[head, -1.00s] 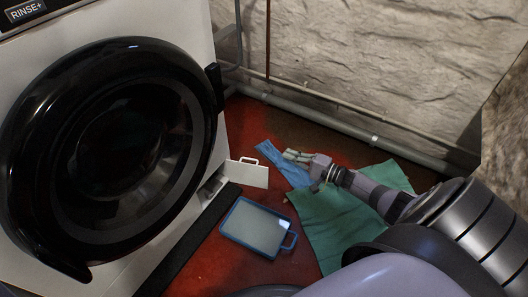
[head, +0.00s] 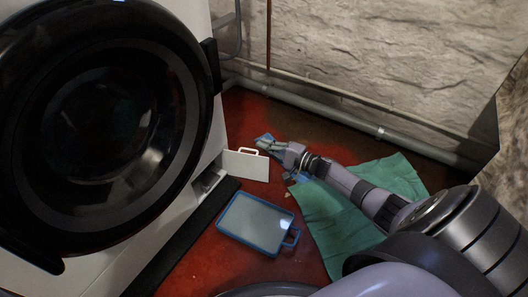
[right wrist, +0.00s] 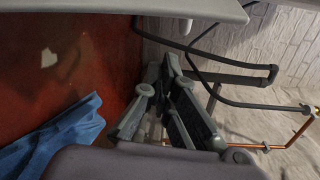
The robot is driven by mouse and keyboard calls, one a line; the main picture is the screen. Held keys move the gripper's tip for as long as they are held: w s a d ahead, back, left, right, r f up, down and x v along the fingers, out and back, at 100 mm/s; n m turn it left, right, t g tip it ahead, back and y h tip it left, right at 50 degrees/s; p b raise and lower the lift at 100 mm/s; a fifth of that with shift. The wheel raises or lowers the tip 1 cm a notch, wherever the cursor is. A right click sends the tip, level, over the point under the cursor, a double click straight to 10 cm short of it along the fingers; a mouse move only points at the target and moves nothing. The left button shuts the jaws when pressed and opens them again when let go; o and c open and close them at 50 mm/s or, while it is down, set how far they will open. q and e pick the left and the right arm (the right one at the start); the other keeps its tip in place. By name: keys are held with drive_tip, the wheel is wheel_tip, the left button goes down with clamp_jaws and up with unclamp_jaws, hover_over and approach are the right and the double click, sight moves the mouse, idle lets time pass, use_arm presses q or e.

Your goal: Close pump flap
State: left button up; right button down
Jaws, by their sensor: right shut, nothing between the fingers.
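The washing machine (head: 110,270) stands at the left. My left gripper is out of view.
A blue-rimmed tray (head: 228,236) lies on the red floor in front of the opening. A green cloth (head: 325,225) lies under my right arm, and a blue cloth (right wrist: 50,142) lies near the gripper. Pipes (head: 310,104) run along the back wall.

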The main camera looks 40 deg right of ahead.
drive_tip(key=shift+s+a+r, duration=0.25)
drive_tip(key=shift+s+a, duration=0.4)
drive_tip(key=shift+a, duration=0.15)
